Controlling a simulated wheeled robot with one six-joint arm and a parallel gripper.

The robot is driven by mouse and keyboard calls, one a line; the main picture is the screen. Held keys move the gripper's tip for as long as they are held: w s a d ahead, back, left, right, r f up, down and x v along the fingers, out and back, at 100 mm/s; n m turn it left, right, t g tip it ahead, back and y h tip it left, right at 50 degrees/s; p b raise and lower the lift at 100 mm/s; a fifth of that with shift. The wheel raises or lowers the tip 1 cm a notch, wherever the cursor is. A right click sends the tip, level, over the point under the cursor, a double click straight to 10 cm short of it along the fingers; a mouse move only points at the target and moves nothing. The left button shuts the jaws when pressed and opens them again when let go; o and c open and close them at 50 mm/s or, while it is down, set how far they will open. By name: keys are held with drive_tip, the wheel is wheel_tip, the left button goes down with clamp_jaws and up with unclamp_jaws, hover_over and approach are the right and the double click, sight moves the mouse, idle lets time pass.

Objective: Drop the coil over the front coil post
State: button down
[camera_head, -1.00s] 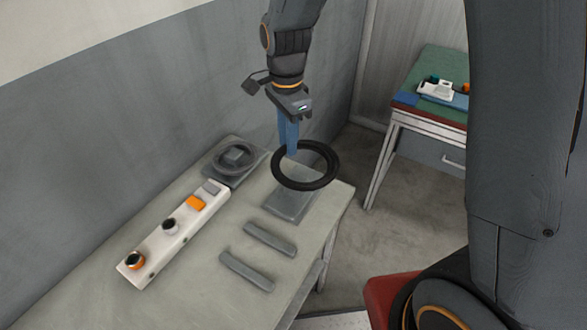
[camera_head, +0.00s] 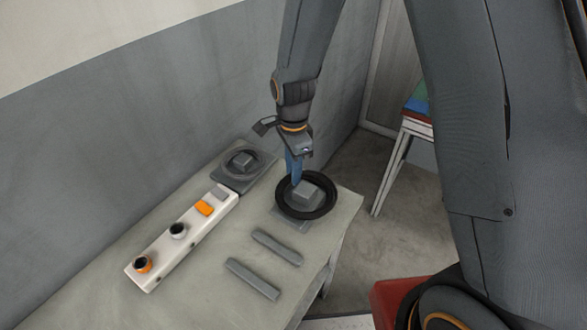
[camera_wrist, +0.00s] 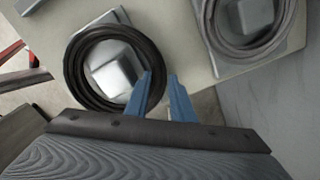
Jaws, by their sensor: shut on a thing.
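The coil is a black ring (camera_head: 307,214) that also shows in the wrist view (camera_wrist: 72,72). The front coil post is a grey block (camera_head: 307,190) on a flat grey base plate, also visible in the wrist view (camera_wrist: 115,72). The coil encircles the post in both views. Whether it rests on the base plate or hangs just above it is hard to tell. My gripper (camera_head: 294,180), with blue fingers, is shut on the coil's rim on the side nearer the wall. The fingertips also show in the wrist view (camera_wrist: 160,82).
A second post (camera_head: 242,160) with a grey coil around it stands farther back by the wall. A white control box (camera_head: 182,238) with knobs and an orange button lies to the left. Two grey bars (camera_head: 277,247) lie in front. The table's edge is close on the right.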

drive_tip(key=c, duration=1.8)
unclamp_jaws()
drive_tip(key=shift+f, duration=0.1)
wheel_tip(320, 180, up, 12)
drive_tip(key=b, duration=0.2)
drive_tip(key=s+d+n, duration=1.4)
drive_tip(key=d, duration=0.1)
drive_tip(key=shift+f, duration=0.25)
drive_tip(key=shift+d, duration=0.1)
